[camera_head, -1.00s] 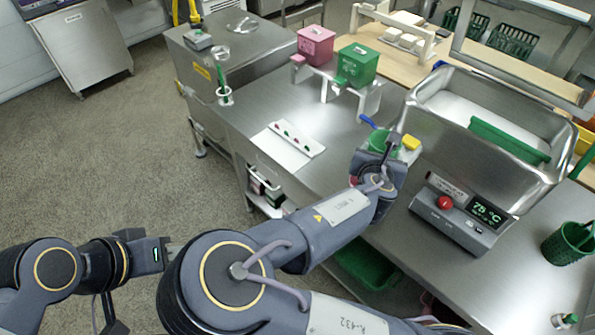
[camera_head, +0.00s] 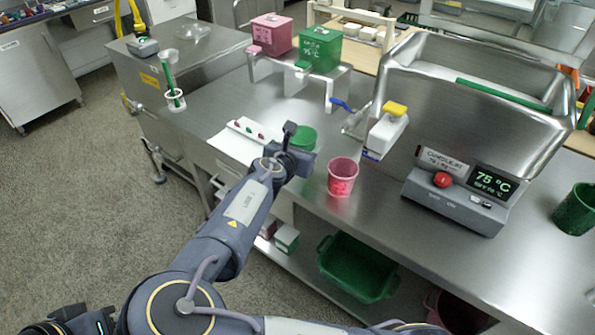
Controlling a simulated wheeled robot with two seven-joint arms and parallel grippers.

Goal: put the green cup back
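The green cup (camera_head: 305,136) is at the end of my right arm, over the steel table and left of the blue-handled tap. My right gripper (camera_head: 298,150) is shut on it; the gripper hides much of the cup, and I cannot tell whether its base touches the table. A pink cup (camera_head: 342,178) stands upright on the table to the right of the gripper. Another green container (camera_head: 576,208) stands at the far right. My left gripper (camera_head: 100,320) is partly cut off at the bottom left, and its fingers cannot be made out.
A white card with colored pieces (camera_head: 240,140) lies left of the gripper. Pink (camera_head: 271,33) and green (camera_head: 320,48) boxes stand on a rack behind. A yellow-capped white bottle (camera_head: 387,130) and the control box (camera_head: 455,200) are to the right. A green bin (camera_head: 357,266) is below.

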